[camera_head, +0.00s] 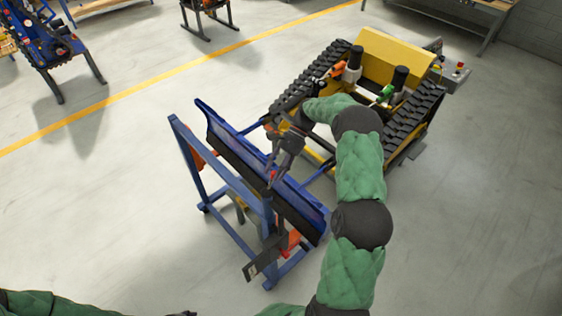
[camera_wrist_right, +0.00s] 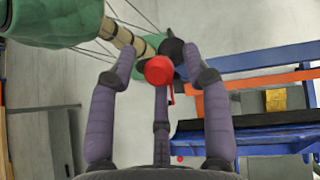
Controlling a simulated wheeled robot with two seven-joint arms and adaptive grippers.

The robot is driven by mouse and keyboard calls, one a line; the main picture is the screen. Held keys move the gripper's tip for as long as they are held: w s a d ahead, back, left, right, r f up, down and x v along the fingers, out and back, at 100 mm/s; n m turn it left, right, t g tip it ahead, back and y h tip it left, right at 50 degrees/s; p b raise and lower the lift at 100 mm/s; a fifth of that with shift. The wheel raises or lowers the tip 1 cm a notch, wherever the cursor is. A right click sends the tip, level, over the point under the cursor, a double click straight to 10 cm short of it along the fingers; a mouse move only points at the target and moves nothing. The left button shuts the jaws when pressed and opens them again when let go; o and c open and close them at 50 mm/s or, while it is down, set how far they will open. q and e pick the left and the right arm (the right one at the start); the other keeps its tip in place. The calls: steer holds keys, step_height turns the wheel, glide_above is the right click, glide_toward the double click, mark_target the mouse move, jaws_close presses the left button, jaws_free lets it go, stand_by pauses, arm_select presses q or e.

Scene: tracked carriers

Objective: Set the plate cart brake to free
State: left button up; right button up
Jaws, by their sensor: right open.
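The plate cart (camera_head: 183,150) is a blue wheeled frame carrying a long, tilted blue and black plate (camera_head: 235,140). A small red knob (camera_head: 272,176) shows at the cart's near side. A red round knob (camera_wrist_right: 158,70) also shows in the right wrist view, between my finger tips. My right gripper (camera_head: 275,164) is over the cart, its fingers pointing down at the knob. In the wrist view its purple fingers (camera_wrist_right: 160,85) are spread apart; contact with the knob cannot be told. The brake's setting is not readable. Only the sleeve of my left arm shows, at the lower left.
A yellow tracked carrier (camera_head: 390,55) with black tracks stands just behind the cart, beside my right arm. A control box (camera_head: 453,77) is at its right. Blue stands (camera_head: 50,45) are at the far left. Grey floor around the cart is clear.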

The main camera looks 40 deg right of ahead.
steer(key=v, duration=1.1)
steer(key=shift+w+d, duration=0.25)
steer(key=shift+d, duration=0.15)
